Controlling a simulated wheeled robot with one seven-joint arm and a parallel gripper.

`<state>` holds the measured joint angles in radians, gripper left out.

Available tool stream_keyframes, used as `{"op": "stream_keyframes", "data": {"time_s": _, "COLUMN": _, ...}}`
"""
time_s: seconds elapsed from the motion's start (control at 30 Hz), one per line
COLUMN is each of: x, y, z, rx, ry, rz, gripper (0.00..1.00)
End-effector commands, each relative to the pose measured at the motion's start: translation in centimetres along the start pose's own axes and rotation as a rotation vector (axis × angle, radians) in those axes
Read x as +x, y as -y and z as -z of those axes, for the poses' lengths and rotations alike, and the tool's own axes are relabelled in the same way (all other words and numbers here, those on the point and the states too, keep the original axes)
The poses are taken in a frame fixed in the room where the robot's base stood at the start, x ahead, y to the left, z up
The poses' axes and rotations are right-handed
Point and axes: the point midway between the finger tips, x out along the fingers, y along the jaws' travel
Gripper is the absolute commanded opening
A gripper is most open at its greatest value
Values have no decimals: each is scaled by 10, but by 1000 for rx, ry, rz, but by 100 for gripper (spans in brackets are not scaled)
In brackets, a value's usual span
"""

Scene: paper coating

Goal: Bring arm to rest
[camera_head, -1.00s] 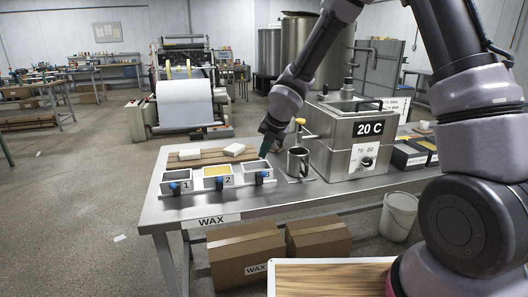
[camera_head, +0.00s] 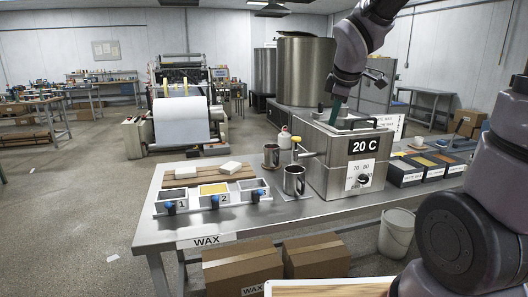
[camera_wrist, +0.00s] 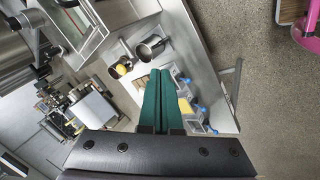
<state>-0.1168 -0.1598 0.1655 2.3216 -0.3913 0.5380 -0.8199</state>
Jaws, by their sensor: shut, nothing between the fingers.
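My gripper (camera_head: 335,111) is in the air above the steel wax heater (camera_head: 345,160) marked 20 C, in the head view. Its green fingers are shut and empty in the wrist view (camera_wrist: 162,98). My arm comes in from the right side and bends over the table. Two steel mugs stand on the table left of the heater, one in front (camera_head: 294,181) and one behind (camera_head: 271,155). Both mugs also show near the fingers in the wrist view.
The steel table (camera_head: 290,212) holds three numbered trays, tray 2 (camera_head: 214,190) with yellow wax, and a wooden board with white blocks (camera_head: 230,168). More trays (camera_head: 405,172) stand right of the heater. Cardboard boxes (camera_head: 243,265) and a white bucket (camera_head: 397,230) are below.

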Motion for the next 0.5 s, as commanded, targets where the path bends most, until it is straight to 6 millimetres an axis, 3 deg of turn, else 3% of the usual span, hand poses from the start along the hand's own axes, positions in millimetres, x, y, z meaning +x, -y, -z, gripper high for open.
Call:
{"op": "stream_keyframes", "data": {"time_s": 0.03, "x": -23, "y": 0, "z": -16, "rx": 162, "ry": -2, "rz": -14, "gripper": 0}}
{"op": "stream_keyframes", "data": {"time_s": 0.2, "x": -84, "y": 20, "z": -60, "rx": 751, "ry": -31, "rz": -3, "gripper": 0}}
{"op": "stream_keyframes", "data": {"time_s": 0.4, "x": -132, "y": 53, "z": -86, "rx": 1302, "ry": -103, "rz": 67, "gripper": 0}}
{"op": "stream_keyframes", "data": {"time_s": 0.5, "x": -145, "y": 66, "z": -91, "rx": 1463, "ry": -128, "rz": 105, "gripper": 0}}
